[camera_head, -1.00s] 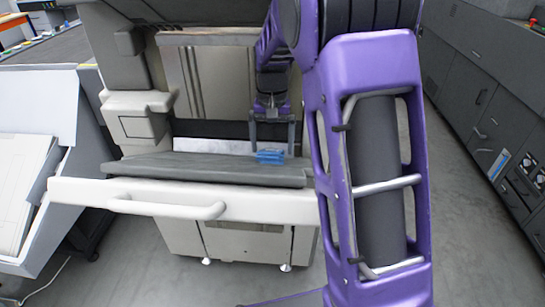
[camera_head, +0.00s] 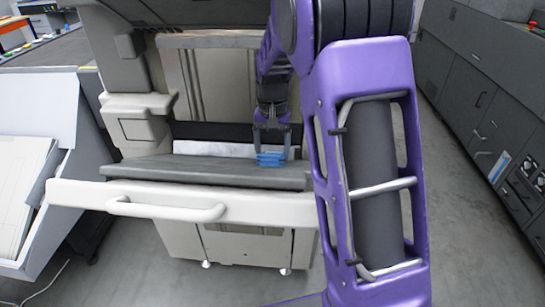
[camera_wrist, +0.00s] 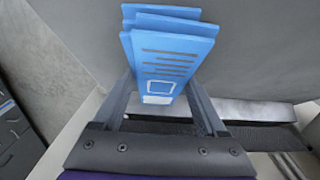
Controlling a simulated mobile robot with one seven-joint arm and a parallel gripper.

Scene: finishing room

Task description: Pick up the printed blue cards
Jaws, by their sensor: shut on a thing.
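The printed blue cards (camera_wrist: 165,62) form a small, slightly fanned stack between my fingers in the wrist view. The top card has dark printed lines, an outlined box and a white patch. In the head view the blue cards (camera_head: 271,159) show small at the tips of my gripper (camera_head: 271,150), over the grey bed of the machine. My gripper, also in the wrist view (camera_wrist: 165,85), is shut on the cards. I cannot tell whether the cards still touch the grey surface.
A cream machine with a grey bed (camera_head: 200,170) and a white front bar handle (camera_head: 165,208) stands ahead. A white sheet (camera_head: 215,149) lies at the back of the bed. Dark grey cabinets (camera_head: 485,110) line the right. Grey floor (camera_head: 455,240) is clear between.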

